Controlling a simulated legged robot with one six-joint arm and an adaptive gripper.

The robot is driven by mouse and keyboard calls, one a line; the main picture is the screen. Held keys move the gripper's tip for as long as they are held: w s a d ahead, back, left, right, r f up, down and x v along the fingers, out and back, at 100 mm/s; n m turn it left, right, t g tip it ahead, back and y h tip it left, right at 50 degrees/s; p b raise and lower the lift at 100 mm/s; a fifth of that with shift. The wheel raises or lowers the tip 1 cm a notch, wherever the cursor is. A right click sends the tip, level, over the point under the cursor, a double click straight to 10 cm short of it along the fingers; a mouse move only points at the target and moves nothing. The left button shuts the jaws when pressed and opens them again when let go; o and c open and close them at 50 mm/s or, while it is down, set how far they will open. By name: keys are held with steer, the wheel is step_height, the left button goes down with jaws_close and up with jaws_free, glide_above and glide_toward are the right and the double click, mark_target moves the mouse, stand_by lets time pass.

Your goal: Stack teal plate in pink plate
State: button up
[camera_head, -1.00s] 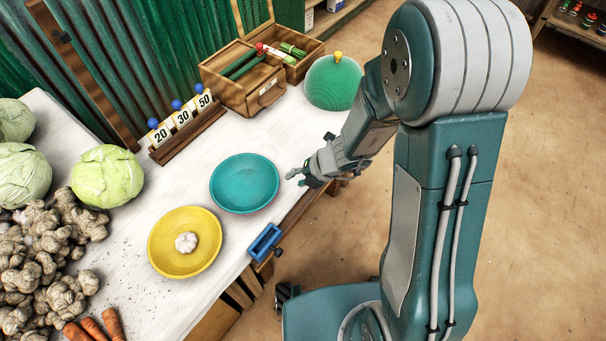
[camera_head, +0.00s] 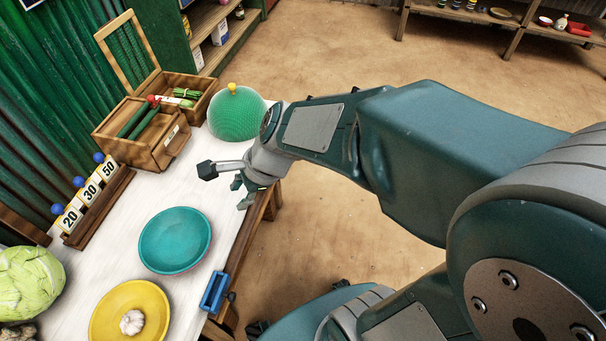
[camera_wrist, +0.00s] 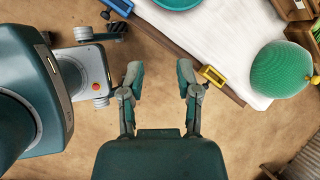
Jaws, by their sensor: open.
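The teal plate (camera_head: 174,238) lies on the white table, near its right edge. A thin pinkish edge (camera_head: 186,271) shows under its near rim; this looks like the pink plate, mostly hidden beneath the teal one. The teal plate also shows, cut off, at the top of the wrist view (camera_wrist: 178,3). My gripper (camera_head: 243,196) is beyond the teal plate and to its right, above the table's edge, apart from both plates. In the wrist view its two fingers (camera_wrist: 160,75) are spread, with only floor between them.
A yellow plate (camera_head: 106,322) with a garlic bulb (camera_head: 132,322) is nearer. A blue holder (camera_head: 214,292) sits on the table's edge. A green dome (camera_head: 237,115), a wooden box (camera_head: 142,148) and a number rack (camera_head: 98,207) stand around. The tabletop between teal plate and dome is clear.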

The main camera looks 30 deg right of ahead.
steer(key=s+d+r+n+t+h, duration=0.2)
steer(key=s+d+r+n+h, duration=0.3)
steer(key=n, duration=1.2)
steer(key=s+d+r, duration=0.3)
steer(key=d+r, duration=0.1)
steer(key=shift+s+r+n+t, duration=0.2)
steer(key=shift+s+n+t, duration=0.05)
steer(key=shift+n+t, duration=0.15)
